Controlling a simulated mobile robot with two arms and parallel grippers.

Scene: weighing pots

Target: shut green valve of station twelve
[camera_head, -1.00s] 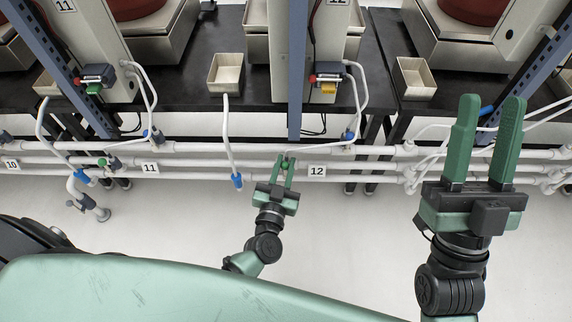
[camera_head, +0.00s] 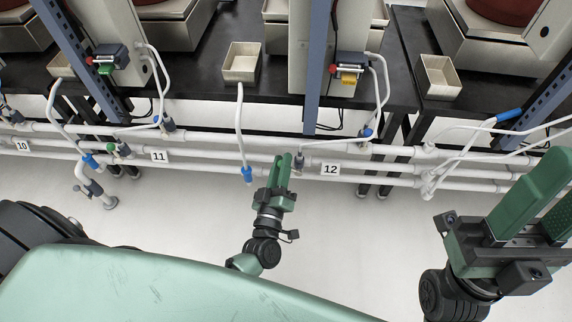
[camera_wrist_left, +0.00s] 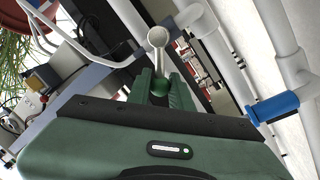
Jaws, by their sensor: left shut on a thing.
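My left gripper (camera_head: 284,160) is at the white pipes, just left of the station 12 label (camera_head: 330,169). In the left wrist view its two green fingers are shut on the green valve (camera_wrist_left: 160,86), whose small green part shows between them. A pale grey stem with a round end (camera_wrist_left: 157,38) stands just beyond the fingertips. In the head view the fingers hide the green handle, and a grey valve body (camera_head: 299,161) shows just right of them. My right gripper (camera_head: 558,185) is open and empty at the right edge, partly cut off.
A blue valve handle (camera_head: 247,175) hangs left of my left gripper and shows in the wrist view (camera_wrist_left: 273,107). Station 11 has its label (camera_head: 160,156) and green valve (camera_head: 124,150) further left. A blue post (camera_head: 317,75) and the black bench (camera_head: 285,101) stand behind. The floor in front is clear.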

